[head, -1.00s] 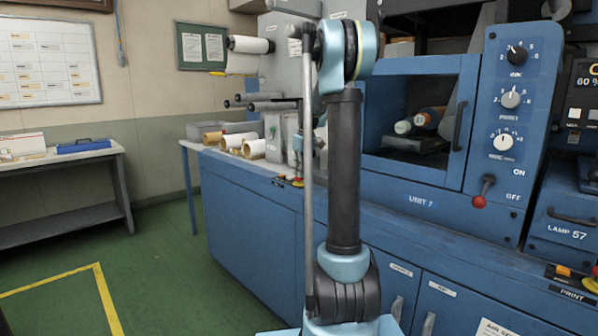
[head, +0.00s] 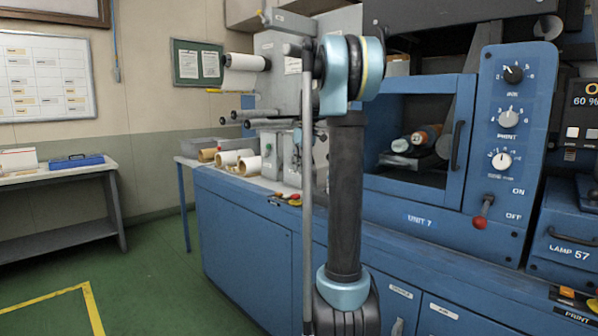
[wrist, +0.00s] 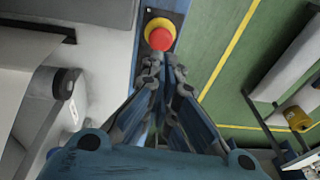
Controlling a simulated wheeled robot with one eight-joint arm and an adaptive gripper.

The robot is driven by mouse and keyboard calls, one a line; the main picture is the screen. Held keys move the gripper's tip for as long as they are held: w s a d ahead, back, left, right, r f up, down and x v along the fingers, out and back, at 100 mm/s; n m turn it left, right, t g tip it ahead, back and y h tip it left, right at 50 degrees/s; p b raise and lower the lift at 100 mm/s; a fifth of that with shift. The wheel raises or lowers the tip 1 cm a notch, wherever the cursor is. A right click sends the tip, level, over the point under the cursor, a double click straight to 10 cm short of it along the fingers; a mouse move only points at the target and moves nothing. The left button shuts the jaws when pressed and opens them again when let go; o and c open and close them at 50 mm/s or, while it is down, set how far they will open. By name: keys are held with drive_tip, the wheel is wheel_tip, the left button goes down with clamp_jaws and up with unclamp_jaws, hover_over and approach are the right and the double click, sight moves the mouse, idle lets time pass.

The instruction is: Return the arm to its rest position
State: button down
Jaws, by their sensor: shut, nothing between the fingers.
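My gripper (wrist: 163,75) shows in the wrist view, its two fingers closed together at the tips with nothing between them. Just beyond the fingertips in that view is a red mushroom button (wrist: 159,36) on a yellow base. In the head view my arm stands upright in front of the blue machine. My gripper cannot be made out in the head view.
The blue machine cabinet (head: 245,235) stands behind my arm, with an open-fronted chamber and a red-knobbed lever (head: 481,222) to the right. Several rolls (head: 250,166) lie on its left top. A grey side table (head: 60,190) stands left. Green floor with yellow lines (head: 92,305) is clear between.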

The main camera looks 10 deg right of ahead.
drive_tip(key=s+a+f+m+h, duration=0.1)
drive_tip(key=s+f+m, duration=0.15)
drive_tip(key=s, duration=0.85)
drive_tip(key=s+a+f+m, duration=0.1)
drive_tip(key=s+f, duration=0.3)
drive_tip(key=s, duration=0.7)
drive_tip(key=s+f+m+t, duration=0.1)
drive_tip(key=s+f+m, duration=0.2)
drive_tip(key=s+f, duration=1.5)
drive_tip(key=shift+s+d+f+h, duration=0.2)
drive_tip(key=shift+s+h, duration=0.2)
drive_tip(key=shift+s, duration=0.6)
